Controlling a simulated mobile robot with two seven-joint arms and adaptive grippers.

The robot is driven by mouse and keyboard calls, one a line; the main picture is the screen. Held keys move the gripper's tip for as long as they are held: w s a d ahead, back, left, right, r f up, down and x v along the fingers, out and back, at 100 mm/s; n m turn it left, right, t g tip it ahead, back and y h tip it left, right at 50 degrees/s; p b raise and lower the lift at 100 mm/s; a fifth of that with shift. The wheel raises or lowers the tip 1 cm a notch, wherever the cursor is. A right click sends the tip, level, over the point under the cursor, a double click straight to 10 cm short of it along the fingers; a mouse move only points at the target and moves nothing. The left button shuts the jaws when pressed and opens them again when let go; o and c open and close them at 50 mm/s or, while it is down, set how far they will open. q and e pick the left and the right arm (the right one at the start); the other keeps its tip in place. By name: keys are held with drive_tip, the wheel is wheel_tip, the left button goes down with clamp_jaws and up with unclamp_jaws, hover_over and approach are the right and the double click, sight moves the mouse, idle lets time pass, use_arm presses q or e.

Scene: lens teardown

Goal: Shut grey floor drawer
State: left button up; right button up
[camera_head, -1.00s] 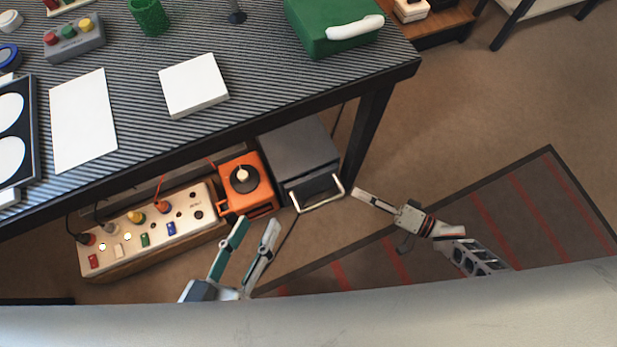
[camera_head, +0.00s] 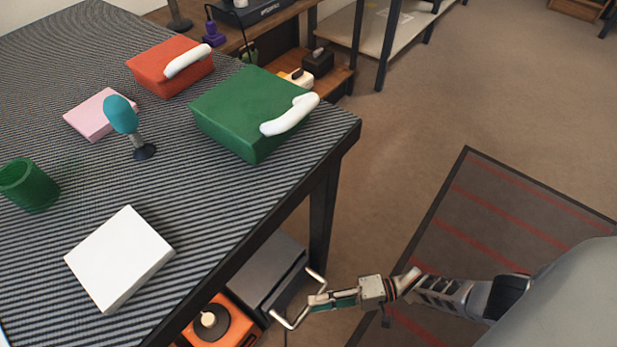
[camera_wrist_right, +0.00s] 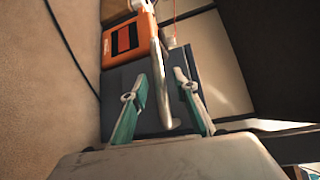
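The grey floor drawer unit (camera_head: 266,270) stands on the floor under the table's right end. Its white bar handle (camera_head: 288,322) sticks out in front. How far the drawer stands out is hard to tell. My right gripper (camera_head: 314,301) is at the handle. In the right wrist view, its two green-and-grey fingers (camera_wrist_right: 160,108) are apart, with the pale handle bar (camera_wrist_right: 155,62) running between them in the picture and the dark drawer unit (camera_wrist_right: 118,75) behind. Contact with the bar is not clear. My left gripper is out of view.
An orange device with a black knob (camera_head: 220,325) stands right beside the drawer unit. A table leg (camera_head: 322,215) rises close behind it. The striped tabletop (camera_head: 215,205) overhangs the unit. Open brown floor (camera_head: 405,125) and a red-striped mat (camera_head: 500,215) lie to the right.

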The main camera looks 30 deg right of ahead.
drive_tip(key=shift+x, duration=1.5)
clamp_jaws()
